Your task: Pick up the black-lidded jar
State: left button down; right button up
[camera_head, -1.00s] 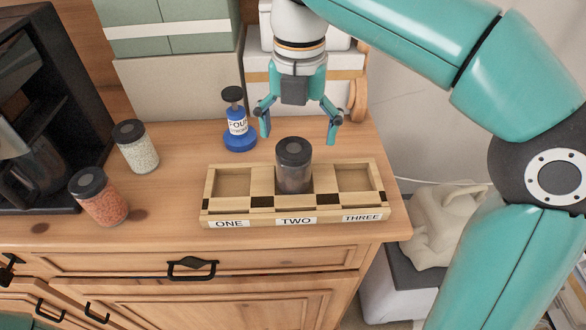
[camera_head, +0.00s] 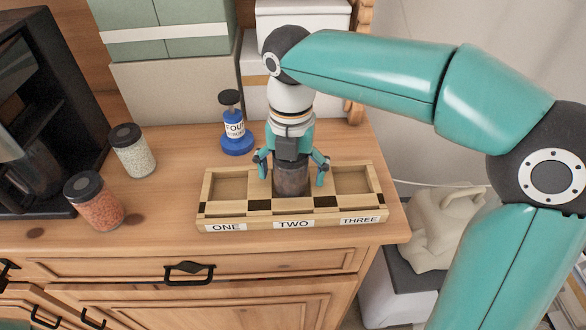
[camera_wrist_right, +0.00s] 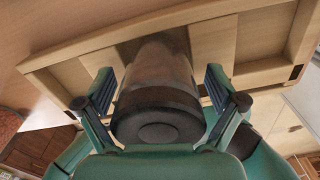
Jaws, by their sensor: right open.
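The dark jar (camera_head: 291,181) stands upright in the middle compartment, labelled TWO, of the wooden rack (camera_head: 240,222). Its lid is hidden behind my gripper in the head view. In the right wrist view its black lid (camera_wrist_right: 158,122) shows between the fingers. My right gripper (camera_head: 291,181) is lowered over the jar, open, with one finger on each side. The wrist view shows a gap between each finger and the jar. Two more jars with black lids stand at the left, one with white contents (camera_head: 134,156) and one with orange contents (camera_head: 97,207).
A blue stand (camera_head: 237,141) labelled FOUR is behind the rack. A black machine (camera_head: 45,110) stands at the left edge. Boxes (camera_head: 170,90) line the back. Compartments ONE and THREE are empty.

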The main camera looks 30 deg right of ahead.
jog(key=shift+c, duration=0.2)
jog(key=shift+s, duration=0.1)
jog(key=c, duration=1.3)
jog(key=shift+f, duration=0.1)
jog(key=shift+c, duration=0.2)
jog(key=shift+r, duration=0.75)
grip_shut()
notch_tip(320, 180, up, 19)
jog(key=p, duration=0.4)
jog(key=shift+f, duration=0.1)
